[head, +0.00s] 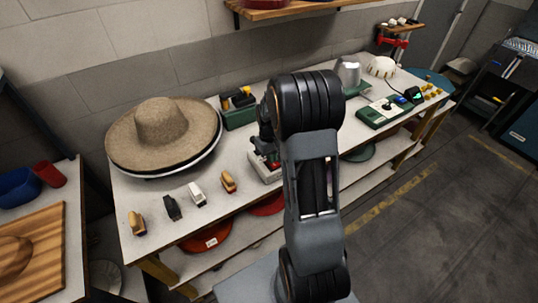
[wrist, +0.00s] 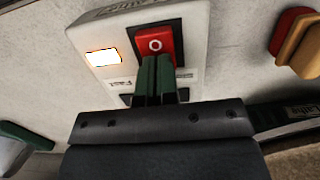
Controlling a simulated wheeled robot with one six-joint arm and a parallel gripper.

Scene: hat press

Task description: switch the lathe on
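A pale control box (wrist: 197,62) fills the upper middle of the wrist view. It carries a red rocker switch (wrist: 154,38) marked with a white O in a black frame. A rectangular panel (wrist: 103,57) left of the switch glows bright white with an orange edge. My gripper (wrist: 157,62) has its green fingertips together with nothing visible between them. The tips overlap the lower edge of the switch; I cannot tell whether they touch it. In the head view the control box (head: 264,165) is partly hidden behind my arm.
A straw hat (head: 163,130) sits on a round base at the bench's left. Several small brushes (head: 197,194) lie along the front edge. The floor at right is clear.

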